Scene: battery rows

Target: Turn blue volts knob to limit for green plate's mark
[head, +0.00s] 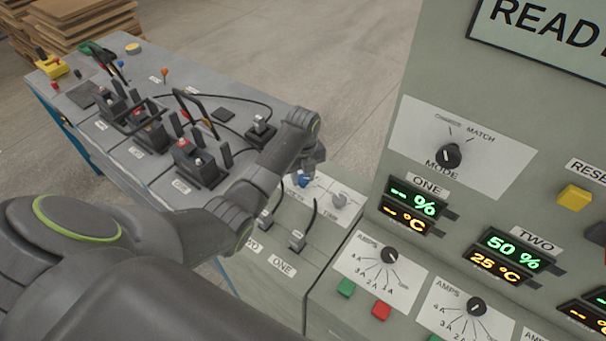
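The blue volts knob (304,181) sits on a pale label plate on the grey-green panel, in the middle of the head view. My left arm reaches in from the left, and its gripper (311,170) points down right at the knob. The gripper covers part of the knob and its scale. The fingers are small and dark here, so I cannot tell whether they are open or touching the knob. I cannot make out a green plate or its mark. My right gripper is out of view.
A grey time knob (338,199) is just right of the blue one. Leads run to plugs labelled ONE (297,241). A mode knob (448,156), amps knobs (389,255) and displays (513,251) fill the right panel. Black battery clamps (200,165) stand on the left bench.

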